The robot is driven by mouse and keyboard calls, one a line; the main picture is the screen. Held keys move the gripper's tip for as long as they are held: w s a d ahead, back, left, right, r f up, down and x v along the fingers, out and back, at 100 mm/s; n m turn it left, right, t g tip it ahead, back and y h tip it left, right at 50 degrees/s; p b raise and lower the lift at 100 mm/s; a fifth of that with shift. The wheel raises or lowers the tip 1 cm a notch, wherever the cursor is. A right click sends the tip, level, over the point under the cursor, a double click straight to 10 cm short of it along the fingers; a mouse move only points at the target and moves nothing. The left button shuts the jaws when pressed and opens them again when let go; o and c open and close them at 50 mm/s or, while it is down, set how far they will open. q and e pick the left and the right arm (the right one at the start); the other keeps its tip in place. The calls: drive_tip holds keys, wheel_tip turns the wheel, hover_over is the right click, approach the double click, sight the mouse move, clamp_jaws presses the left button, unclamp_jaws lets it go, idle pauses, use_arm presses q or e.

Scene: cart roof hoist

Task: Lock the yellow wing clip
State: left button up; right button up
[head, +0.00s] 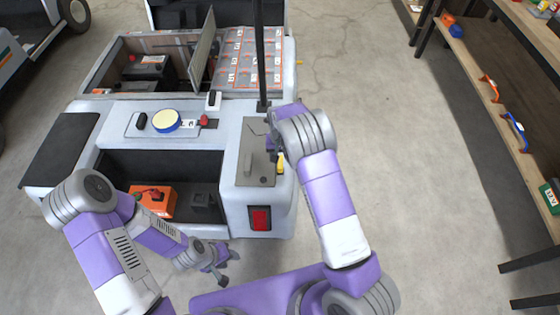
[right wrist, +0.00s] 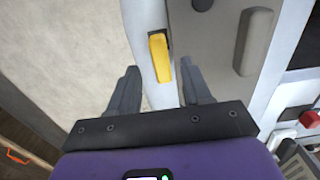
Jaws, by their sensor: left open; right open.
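The yellow wing clip (right wrist: 160,57) is on the white edge of the cart body, beside a grey plate, in the right wrist view. It also shows in the head view (head: 280,163), just below my right gripper. My right gripper (right wrist: 155,85) is open, with its fingers on either side of the clip's line and the clip between and beyond their tips; I cannot tell whether they touch it. In the head view the right gripper (head: 270,143) is partly hidden by its own wrist. My left gripper (head: 221,273) is open and empty, low in front of the cart.
An orange box (head: 155,201) sits in the lower bay. A wooden shelf (head: 500,100) stands at right; the floor between is clear.

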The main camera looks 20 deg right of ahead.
sight(280, 163)
drive_tip(key=shift+f+b, duration=0.35)
drive_tip(key=shift+f, duration=1.45)
drive_tip(key=shift+c, duration=0.2)
clamp_jaws()
